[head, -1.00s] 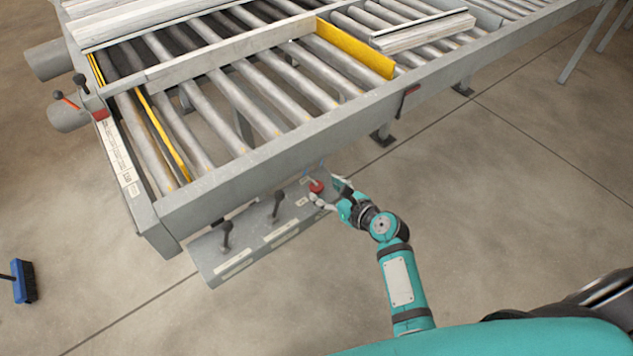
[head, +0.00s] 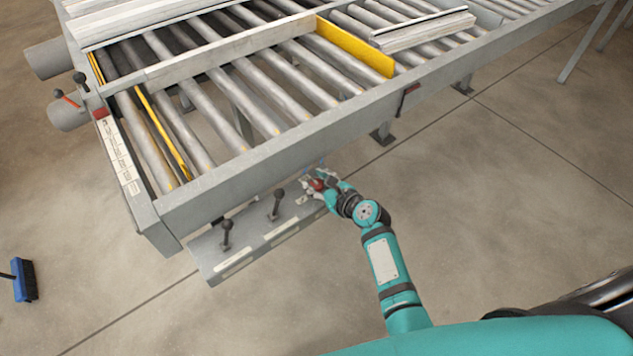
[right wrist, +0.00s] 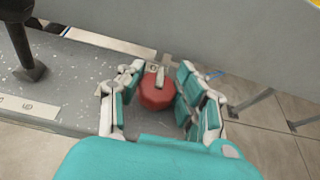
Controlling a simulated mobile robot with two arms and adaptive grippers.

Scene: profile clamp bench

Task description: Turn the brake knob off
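The brake knob, a red round knob (head: 318,184) with a pale grey pointer on top, sits at the right end of the grey control panel (head: 214,254) below the roller conveyor's front rail. It also shows in the right wrist view (right wrist: 157,94). My right gripper (head: 315,179) is around the knob, with teal and white fingers on its left and right sides. In the right wrist view its fingers (right wrist: 158,76) stand apart. A small gap shows left of the knob; the right finger is very close, and contact is unclear. My left gripper is not in view.
Two black levers, one in the middle (head: 277,203) and one further left (head: 226,236), stand on the same panel. The conveyor rail (head: 265,166) runs just behind the knob. A blue brush (head: 24,281) is at far left. The floor in front is clear.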

